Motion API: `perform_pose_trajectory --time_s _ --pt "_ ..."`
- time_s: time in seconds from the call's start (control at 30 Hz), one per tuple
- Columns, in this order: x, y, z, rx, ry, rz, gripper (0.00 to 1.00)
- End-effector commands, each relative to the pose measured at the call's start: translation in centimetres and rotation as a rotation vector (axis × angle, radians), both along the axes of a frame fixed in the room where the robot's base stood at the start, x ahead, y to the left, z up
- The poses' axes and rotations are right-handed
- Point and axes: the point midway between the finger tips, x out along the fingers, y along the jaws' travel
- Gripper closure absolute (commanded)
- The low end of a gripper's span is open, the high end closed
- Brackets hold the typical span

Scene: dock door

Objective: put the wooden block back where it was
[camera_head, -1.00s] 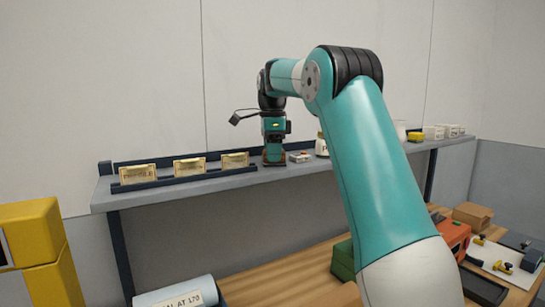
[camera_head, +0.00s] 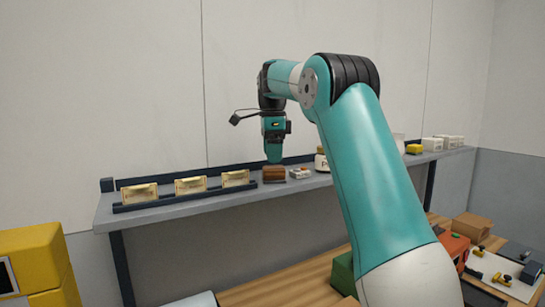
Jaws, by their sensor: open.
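The wooden block (camera_head: 274,174), small and brown, rests on the grey wall shelf (camera_head: 190,199), just right of the row of gold label plates. My gripper (camera_head: 274,162) points straight down just above the block, teal with a dark wrist. It is open; its fingers are small here and I cannot make out whether they clear the block's top. The block's front face shows uncovered.
Gold label plates (camera_head: 190,185) stand in a dark rail to the left. A small pale box (camera_head: 299,173) and a jar (camera_head: 321,160) stand close right of the block. A yellow item (camera_head: 414,149) and white boxes (camera_head: 447,143) sit farther right. A wooden bench (camera_head: 290,280) lies below.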

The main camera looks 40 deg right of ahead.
Motion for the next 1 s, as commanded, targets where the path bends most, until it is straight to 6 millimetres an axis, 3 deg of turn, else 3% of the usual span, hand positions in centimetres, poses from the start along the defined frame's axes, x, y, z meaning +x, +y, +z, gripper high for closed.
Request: perform_pose_trajectory --time_s 0.03,0.3,0.5,0.8,0.87,0.93,1.0 --pt "0.1 0.1 2.1 0.001 0.001 0.000 0.28" --pt "0.0 0.1 6.2 0.001 0.001 0.001 0.28" --pt "0.0 0.1 7.5 0.001 0.001 0.001 0.28" --pt "0.0 0.3 7.6 -0.001 0.001 0.016 0.28" --pt "0.0 1.2 7.6 -0.006 0.000 0.072 0.28" --pt "-0.1 3.3 7.4 -0.016 -0.001 0.215 0.28" --pt "-0.6 6.7 6.9 -0.028 -0.004 0.448 0.28"
